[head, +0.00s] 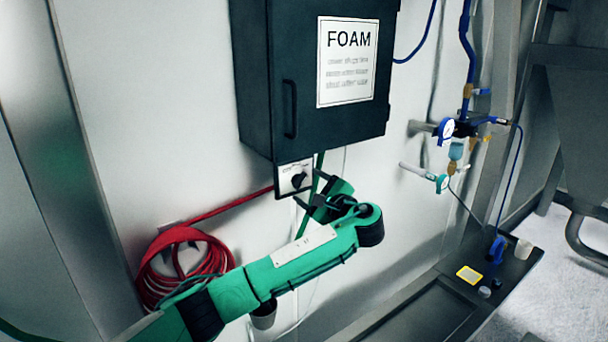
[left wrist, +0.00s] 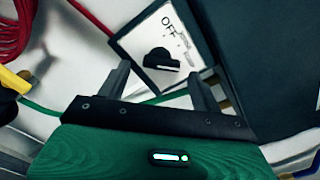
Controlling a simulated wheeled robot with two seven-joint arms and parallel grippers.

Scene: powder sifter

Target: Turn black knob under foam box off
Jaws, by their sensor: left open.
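The dark foam box (head: 320,120) with a white FOAM label hangs on the wall in the head view. Under it is a white switch plate with the black knob (head: 298,180). In the left wrist view the black knob (left wrist: 160,60) sits on the plate, with the word OFF printed near it. My left gripper (head: 305,203) is just below and to the right of the knob. In the left wrist view my left gripper (left wrist: 160,78) is open, with the knob showing between and beyond its fingertips. I cannot tell that either finger touches it. My right gripper is not in view.
A coiled red hose (head: 182,265) hangs left of my left arm. Gauges and blue hoses (head: 447,130) are on the wall at the right. A dark tray (head: 430,310) with a yellow item (head: 469,275) stands at the lower right.

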